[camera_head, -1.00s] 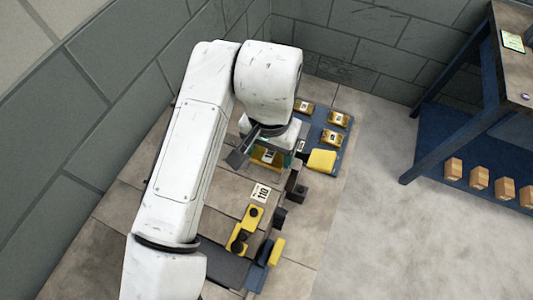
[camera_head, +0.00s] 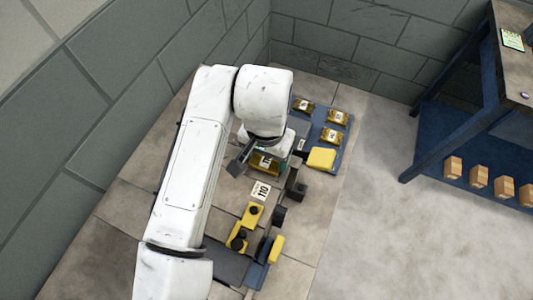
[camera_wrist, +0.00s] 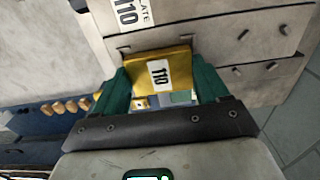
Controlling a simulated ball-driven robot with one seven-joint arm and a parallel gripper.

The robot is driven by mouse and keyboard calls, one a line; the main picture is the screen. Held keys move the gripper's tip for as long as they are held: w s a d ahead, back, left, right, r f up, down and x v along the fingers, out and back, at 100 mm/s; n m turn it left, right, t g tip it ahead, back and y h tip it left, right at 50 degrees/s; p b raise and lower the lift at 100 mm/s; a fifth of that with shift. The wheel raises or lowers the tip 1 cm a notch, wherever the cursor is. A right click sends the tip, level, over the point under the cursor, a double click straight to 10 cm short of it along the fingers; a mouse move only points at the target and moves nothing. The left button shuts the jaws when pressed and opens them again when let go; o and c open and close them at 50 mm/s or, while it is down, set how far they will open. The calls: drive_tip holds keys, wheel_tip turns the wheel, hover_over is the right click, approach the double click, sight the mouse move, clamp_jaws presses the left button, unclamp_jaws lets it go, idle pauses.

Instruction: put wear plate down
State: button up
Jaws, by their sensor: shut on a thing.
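The wear plate (camera_wrist: 158,72) is a yellow plate with a white label reading 110. My gripper (camera_wrist: 163,88) has green fingers and is shut on it, one finger at each side. In the head view the held plate (camera_head: 265,163) shows partly below my wrist, and my arm hides much around it. A white label reading PLATE 110 (camera_head: 260,191) lies on the grey-brown surface just in front of the held plate. The label also shows at the top of the wrist view (camera_wrist: 130,12). I cannot tell whether the plate touches the surface.
A blue board (camera_head: 345,150) behind bears several yellow labelled pieces (camera_head: 331,136). A yellow block (camera_head: 321,159) is to the right. Yellow and black clamp-like parts (camera_head: 250,216) stand in front. A blue rack (camera_head: 430,155) with wooden blocks is at right; the floor between is clear.

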sight(267, 160)
drive_tip(key=shift+s+f, duration=0.1)
drive_tip(key=shift+f, duration=0.5)
drive_tip(key=o, duration=1.4)
drive_tip(key=shift+f, duration=0.1)
drive_tip(key=shift+o, duration=0.9)
drive_tip(key=shift+r, duration=0.85)
wheel_tip(267, 160, up, 12)
drive_tip(key=shift+b, duration=0.4)
